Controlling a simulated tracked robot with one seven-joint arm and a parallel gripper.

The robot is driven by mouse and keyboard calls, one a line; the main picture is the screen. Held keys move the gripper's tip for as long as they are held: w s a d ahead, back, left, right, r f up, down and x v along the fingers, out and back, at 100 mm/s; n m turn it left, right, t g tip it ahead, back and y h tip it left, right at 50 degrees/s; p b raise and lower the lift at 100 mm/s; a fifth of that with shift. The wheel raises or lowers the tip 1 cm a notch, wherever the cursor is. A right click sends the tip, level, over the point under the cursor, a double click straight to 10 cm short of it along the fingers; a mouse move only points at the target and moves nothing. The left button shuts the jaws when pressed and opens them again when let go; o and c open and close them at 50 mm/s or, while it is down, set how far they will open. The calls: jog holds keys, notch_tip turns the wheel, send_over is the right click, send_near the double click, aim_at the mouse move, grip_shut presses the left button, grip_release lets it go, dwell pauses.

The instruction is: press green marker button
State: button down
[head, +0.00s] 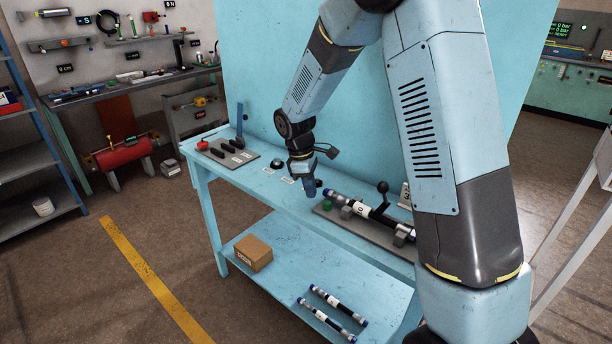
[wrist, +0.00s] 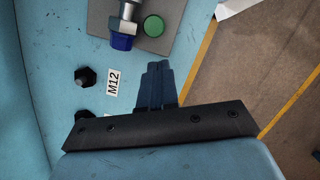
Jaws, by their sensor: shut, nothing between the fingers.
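The green button (wrist: 154,26) is a round disc on a grey plate (wrist: 180,12) in the wrist view, beyond my fingertips. In the head view the green button (head: 328,205) sits at the left end of the grey plate (head: 340,222), beside the hose assembly (head: 362,209). My gripper (head: 311,192) is shut and empty, pointing down just left of the button and apart from it. In the wrist view my gripper (wrist: 157,66) shows its dark blue fingers closed together. A blue-ended fitting (wrist: 122,40) lies left of the button.
The light blue bench (head: 262,184) carries a black-handled control panel (head: 227,153) at left. Dark hex pieces (wrist: 84,77) lie by an M12 label (wrist: 112,84). A lever (head: 383,188) stands over the hose fixture. The lower shelf holds a box (head: 253,252) and two hoses (head: 338,302).

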aim_at(327, 206)
jog(key=shift+s+d+f, duration=0.2)
jog(key=shift+d+f, duration=0.15)
jog(key=shift+d, duration=0.25)
jog(key=shift+s+d+f, duration=0.2)
jog(key=shift+d+f, duration=0.15)
jog(key=shift+d, duration=0.25)
